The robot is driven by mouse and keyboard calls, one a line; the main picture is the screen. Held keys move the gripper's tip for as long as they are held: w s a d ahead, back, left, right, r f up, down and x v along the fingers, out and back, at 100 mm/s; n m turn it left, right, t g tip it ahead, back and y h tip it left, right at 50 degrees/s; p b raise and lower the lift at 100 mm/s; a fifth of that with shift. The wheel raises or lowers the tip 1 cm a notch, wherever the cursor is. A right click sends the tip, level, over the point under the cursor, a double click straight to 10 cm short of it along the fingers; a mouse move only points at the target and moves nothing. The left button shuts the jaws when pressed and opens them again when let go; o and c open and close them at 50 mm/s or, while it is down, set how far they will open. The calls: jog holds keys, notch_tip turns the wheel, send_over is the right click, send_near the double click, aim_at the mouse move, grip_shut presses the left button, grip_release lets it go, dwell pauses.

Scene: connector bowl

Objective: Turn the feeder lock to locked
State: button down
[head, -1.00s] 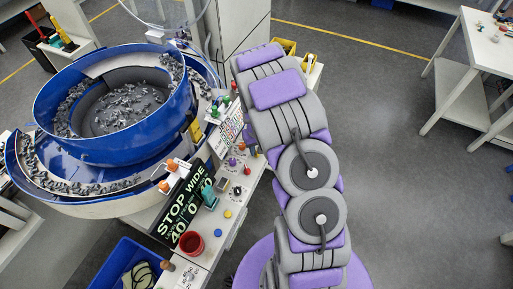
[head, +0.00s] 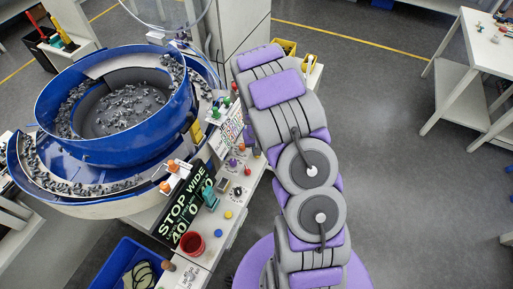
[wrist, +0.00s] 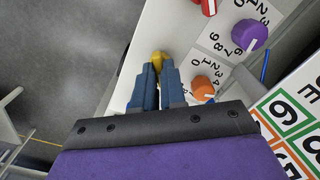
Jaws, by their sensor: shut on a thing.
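My gripper (wrist: 158,72) shows in the wrist view with its two blue-grey fingers close together. It is shut on a small yellow piece (wrist: 160,58) on the white panel. The piece shows just past the fingertips, and its lower part is hidden between them. I see no readable label on it, so I cannot tell which way it is turned. In the head view my arm hides the fingertips and this piece.
An orange knob (wrist: 203,88) sits close to the right of my fingers. A purple knob (wrist: 249,35) and a red knob (wrist: 208,5) are farther off. The blue feeder bowl (head: 118,148) and STOP WIDE display (head: 185,212) stand left of my arm.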

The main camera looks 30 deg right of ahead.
jog(key=m+p, duration=0.1)
jog(key=m, duration=0.3)
jog(key=shift+r, duration=0.15)
jog(key=m+p, duration=0.1)
jog(key=m, duration=0.3)
jog(key=shift+p, duration=0.3)
jog(key=m, duration=0.4)
jog(key=shift+p, duration=0.4)
jog(key=shift+m, duration=2.1)
jog(key=shift+w, duration=0.1)
jog(key=c, duration=1.2)
grip_release()
notch_tip(320, 180, up, 17)
jog(key=p, duration=0.1)
